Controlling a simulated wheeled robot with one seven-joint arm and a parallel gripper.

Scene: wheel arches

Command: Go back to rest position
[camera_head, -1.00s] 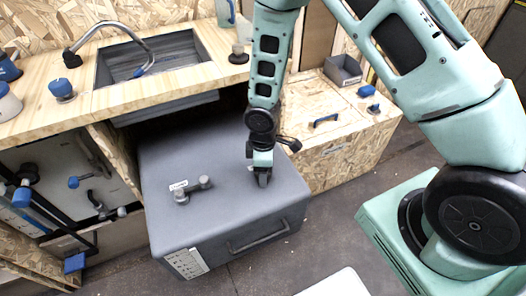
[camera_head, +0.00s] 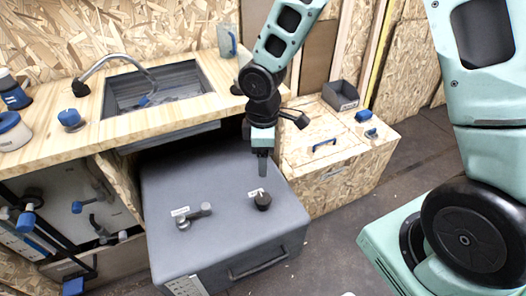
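My gripper (camera_head: 262,165) points straight down above the top of a grey box-shaped unit (camera_head: 222,245). It is a short way above and behind a dark round knob (camera_head: 262,200) on that top, and apart from it. Its fingers look narrow and close together, and I cannot tell whether they are open or shut. I see nothing held in it. A grey lever handle (camera_head: 194,214) lies on the same top, left of the knob.
A wooden counter with a sink (camera_head: 158,88) and tap (camera_head: 112,58) stands behind and left. A low wooden cabinet (camera_head: 335,180) with a grey bin (camera_head: 341,95) and blue items stands right of the grey unit. Dark floor (camera_head: 340,235) is open in front of it.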

